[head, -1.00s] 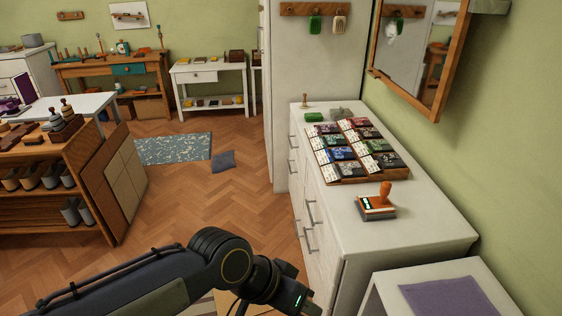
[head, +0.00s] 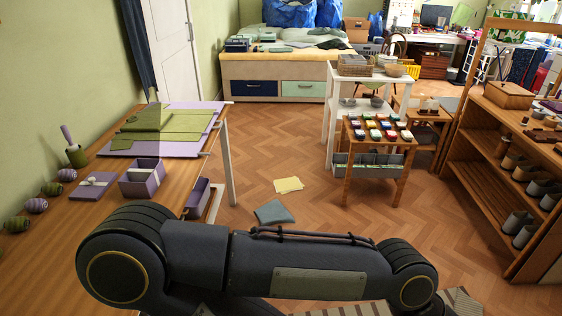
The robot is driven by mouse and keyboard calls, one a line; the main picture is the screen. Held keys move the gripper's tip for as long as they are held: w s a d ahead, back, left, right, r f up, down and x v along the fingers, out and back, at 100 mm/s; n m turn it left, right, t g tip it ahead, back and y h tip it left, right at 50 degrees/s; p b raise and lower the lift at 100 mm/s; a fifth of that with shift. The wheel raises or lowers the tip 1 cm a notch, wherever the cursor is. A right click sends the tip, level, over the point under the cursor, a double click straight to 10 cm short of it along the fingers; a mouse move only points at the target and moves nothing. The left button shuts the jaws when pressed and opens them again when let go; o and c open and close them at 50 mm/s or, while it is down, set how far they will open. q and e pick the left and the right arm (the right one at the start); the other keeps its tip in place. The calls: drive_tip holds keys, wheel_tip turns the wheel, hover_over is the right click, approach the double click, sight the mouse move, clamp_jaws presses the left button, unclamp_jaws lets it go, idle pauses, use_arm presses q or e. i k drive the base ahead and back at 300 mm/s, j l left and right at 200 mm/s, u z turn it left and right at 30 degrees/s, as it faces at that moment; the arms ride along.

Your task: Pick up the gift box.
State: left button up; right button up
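On the wooden table at the left of the head view stands a small purple box (head: 141,184) with a pale band, which looks like the gift box. A flat purple piece with a white bow or knot (head: 93,185), perhaps its lid, lies to its left, close by. One of my arms crosses the bottom of the view, in front of the table's near right part. Neither gripper shows, so I cannot see whether they are open or shut.
Cloths (head: 274,212) lie on the floor. A small display stand (head: 347,163) and shoe shelf (head: 478,165) stand right.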

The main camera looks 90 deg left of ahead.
sight(142, 180)
drive_tip(key=u, duration=3.95)
drive_tip(key=i+u, duration=0.1)
drive_tip(key=u, duration=0.25)
drive_tip(key=l+u, duration=0.15)
drive_tip(key=u, duration=0.25)
drive_tip(key=i+l+u, duration=0.1)
drive_tip(key=u, duration=0.25)
drive_tip(key=i+l+u, duration=0.15)
drive_tip(key=l, duration=0.2)
drive_tip(key=i+l+u, duration=0.15)
drive_tip(key=l, duration=0.2)
drive_tip(key=l+u, duration=0.15)
drive_tip(key=l, duration=0.25)
drive_tip(key=i+l+u, duration=0.15)
drive_tip(key=l, duration=0.7)
drive_tip(key=i, duration=0.05)
